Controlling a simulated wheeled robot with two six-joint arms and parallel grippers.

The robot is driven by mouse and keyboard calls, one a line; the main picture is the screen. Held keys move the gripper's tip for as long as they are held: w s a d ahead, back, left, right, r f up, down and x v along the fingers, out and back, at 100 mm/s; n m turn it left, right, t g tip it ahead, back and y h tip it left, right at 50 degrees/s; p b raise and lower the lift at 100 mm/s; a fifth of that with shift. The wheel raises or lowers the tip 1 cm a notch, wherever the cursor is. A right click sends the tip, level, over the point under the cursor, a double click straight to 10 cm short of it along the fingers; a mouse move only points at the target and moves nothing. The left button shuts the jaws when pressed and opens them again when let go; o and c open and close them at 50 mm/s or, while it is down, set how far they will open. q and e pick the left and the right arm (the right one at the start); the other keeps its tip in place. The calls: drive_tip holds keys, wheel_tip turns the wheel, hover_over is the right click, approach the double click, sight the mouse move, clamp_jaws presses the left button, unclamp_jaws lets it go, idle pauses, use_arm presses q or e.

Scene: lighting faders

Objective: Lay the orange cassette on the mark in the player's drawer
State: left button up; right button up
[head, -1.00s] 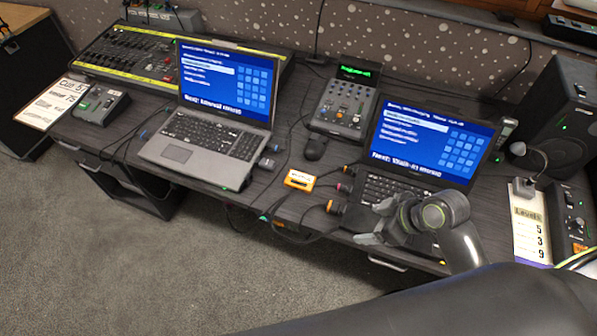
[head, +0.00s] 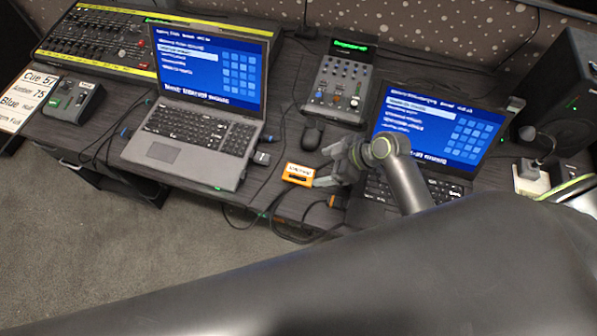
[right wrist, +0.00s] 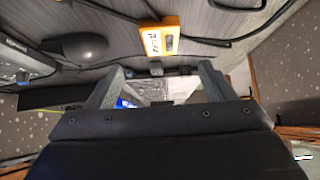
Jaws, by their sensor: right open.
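The orange cassette (head: 298,173) with a white label lies on the dark desk between the two laptops. It also shows in the right wrist view (right wrist: 160,38), just beyond the fingertips. My right gripper (head: 326,166) is open and empty, close to the right of the cassette and in front of the right laptop. Its two fingers (right wrist: 162,72) stand apart in the right wrist view, with no object between them. I cannot make out the player's drawer or its mark in these frames. My left gripper is not in view.
The left laptop (head: 190,145) and right laptop (head: 432,125) stand open on either side. A black mouse (head: 312,137) and a small mixer (head: 340,88) lie behind the cassette. Cables (head: 275,205) run over the desk's front edge. A fader console (head: 100,40) stands at the far left.

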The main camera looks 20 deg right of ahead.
sight(300, 174)
drive_tip(key=x, duration=0.3)
drive_tip(key=shift+a+f, duration=0.1)
drive_tip(key=shift+w+a+f+p, duration=0.25)
drive_tip(key=shift+a+f+p, duration=0.1)
drive_tip(key=shift+f+p, duration=0.1)
drive_tip(key=x, duration=0.3)
drive_tip(key=shift+a+f+p, duration=0.1)
drive_tip(key=shift+f+p, duration=0.25)
drive_tip(key=shift+p, duration=0.05)
drive_tip(key=shift+w+a+f, duration=0.15)
drive_tip(key=shift+a+f, duration=0.05)
drive_tip(key=shift+f, duration=0.15)
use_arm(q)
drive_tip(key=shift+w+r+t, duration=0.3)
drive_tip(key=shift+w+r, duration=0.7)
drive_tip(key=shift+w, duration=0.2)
use_arm(e)
drive_tip(key=shift+c, duration=0.5)
drive_tip(key=c, duration=0.9)
drive_tip(key=shift+c, duration=0.4)
drive_tip(key=shift+r, duration=0.1)
